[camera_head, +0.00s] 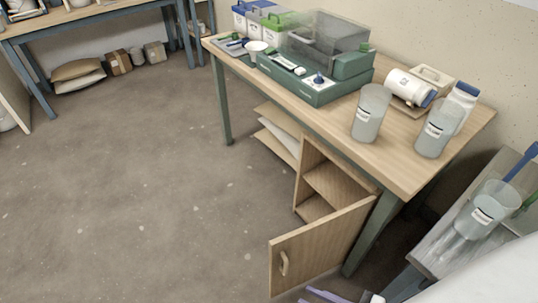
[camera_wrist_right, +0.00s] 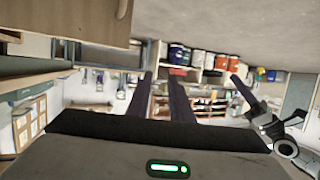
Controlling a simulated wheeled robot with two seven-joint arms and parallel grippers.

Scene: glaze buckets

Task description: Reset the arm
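My right gripper (camera_wrist_right: 161,82) shows in the right wrist view as two dark fingers standing apart, with nothing held between them. What look like its purple-grey fingertips also show at the bottom edge of the head view (camera_head: 322,296), low in front of the open cabinet door (camera_head: 310,250). A grey and black arm part with a dark finger (camera_wrist_right: 243,92) is at the right of the wrist view. It looks like my left arm, and its finger opening cannot be made out. My left gripper does not show in the head view.
The wooden table (camera_head: 400,165) carries translucent buckets (camera_head: 371,112) (camera_head: 435,133), a white jar (camera_head: 463,97), a lying jar (camera_head: 408,86) and a green machine (camera_head: 312,88). Another bucket (camera_head: 487,210) stands on a grey bench at right. The floor (camera_head: 150,190) is clear at left.

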